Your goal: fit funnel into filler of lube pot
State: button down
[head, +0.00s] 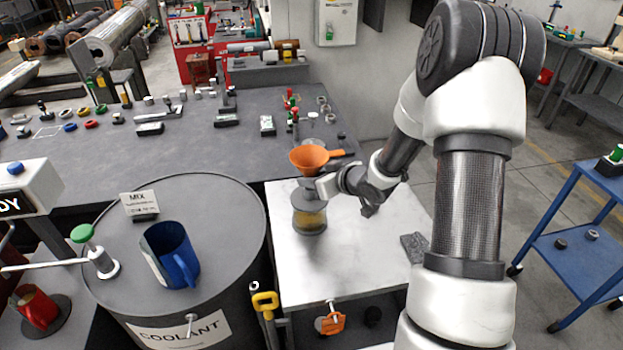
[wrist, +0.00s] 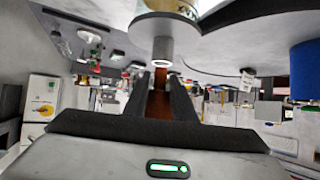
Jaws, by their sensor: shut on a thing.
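The orange funnel (head: 309,157) is mouth up above the lube pot (head: 309,222), with an orange handle pointing right in the head view. The pot has a yellowish clear body and a grey lid and stands on the pale bench top. My gripper (head: 318,186) reaches in from the right, just above the pot lid. In the wrist view my gripper (wrist: 163,85) is shut on a brownish-orange part of the funnel (wrist: 159,100).
A dark barrel (head: 215,215) carries a blue jug (head: 172,256) and a MIX sign (head: 140,202). A dark grey block (head: 415,247) lies at the pale bench's (head: 350,270) right side. A dark table behind holds small parts. A blue cart (head: 575,240) stands right.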

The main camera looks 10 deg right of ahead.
jog(key=shift+f+b, duration=0.55)
jog(key=shift+f, duration=0.25)
jog(key=c, duration=1.4)
grip_release()
jog(key=p+v, duration=0.2)
jog(key=v, duration=1.5)
jog(key=shift+s, duration=0.25)
jog(key=shift+d, duration=0.15)
